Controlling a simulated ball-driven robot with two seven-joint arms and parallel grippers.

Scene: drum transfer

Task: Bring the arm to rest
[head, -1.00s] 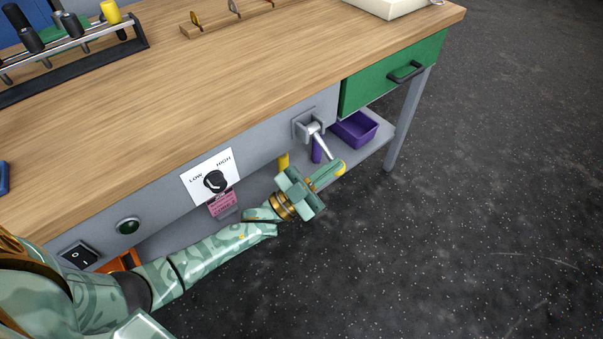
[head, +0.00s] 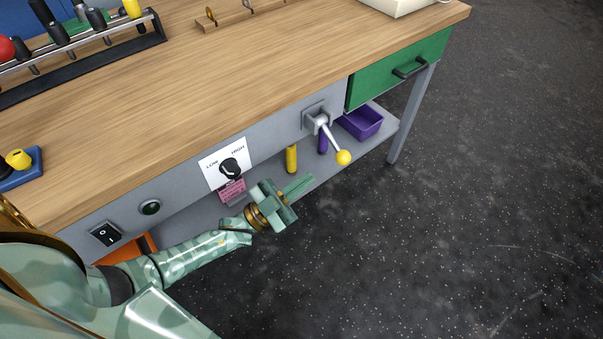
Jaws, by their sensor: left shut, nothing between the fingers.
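My left gripper (head: 300,187) is shut and empty. Its arm comes in from the lower left, and the gripper hangs in front of the workbench (head: 180,95), below the front edge. The lever (head: 329,133) with a yellow ball knob (head: 343,158) sticks out from the bench front, to the right of the gripper. The fingertips are apart from the knob, to its left and a little lower. My right gripper is not in view.
A green drawer (head: 400,70) is at the right. A purple bin (head: 361,122) sits on the lower shelf. The floor at the right is clear.

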